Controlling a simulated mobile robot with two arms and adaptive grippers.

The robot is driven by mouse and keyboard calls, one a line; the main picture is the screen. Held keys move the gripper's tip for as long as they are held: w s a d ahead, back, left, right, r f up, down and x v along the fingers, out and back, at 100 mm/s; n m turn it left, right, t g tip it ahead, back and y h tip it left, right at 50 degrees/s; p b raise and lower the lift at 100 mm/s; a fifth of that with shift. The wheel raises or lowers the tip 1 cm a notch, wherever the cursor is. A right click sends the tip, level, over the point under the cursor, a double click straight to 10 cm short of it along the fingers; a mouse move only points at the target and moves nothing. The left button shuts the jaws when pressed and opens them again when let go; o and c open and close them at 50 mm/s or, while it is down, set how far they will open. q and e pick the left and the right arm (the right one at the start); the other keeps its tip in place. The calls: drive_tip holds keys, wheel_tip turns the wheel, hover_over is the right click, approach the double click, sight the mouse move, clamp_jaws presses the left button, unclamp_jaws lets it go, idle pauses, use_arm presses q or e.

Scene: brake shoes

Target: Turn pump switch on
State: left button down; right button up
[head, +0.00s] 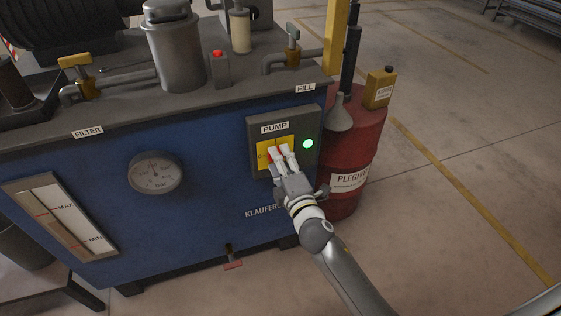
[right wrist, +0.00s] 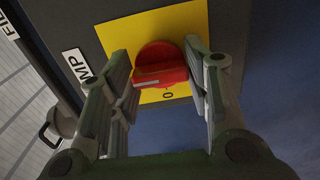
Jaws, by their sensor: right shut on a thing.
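The pump switch is a red rotary knob (right wrist: 160,62) on a yellow plate (right wrist: 112,38), on the grey panel labelled PUMP (head: 275,128). My right gripper (head: 279,150) is at this switch, its fingers covering most of the knob in the head view. In the right wrist view, its fingers stand on either side of the knob's grip bar and are shut on it. A "0" mark shows on the plate near the bar. A green lamp (head: 308,143) is lit on the panel to the right of the switch. My left gripper is not in view.
The panel is on a blue machine (head: 200,210) with a round gauge (head: 154,172) and a level window (head: 62,216). A red drum (head: 362,140) with a funnel (head: 340,115) and a yellow can (head: 380,88) stands close on the right. Open floor lies further right.

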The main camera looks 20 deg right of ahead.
drive_tip(key=o, duration=1)
drive_tip(key=shift+d, duration=0.1)
drive_tip(key=s, duration=1.2)
drive_tip(key=shift+d, duration=0.15)
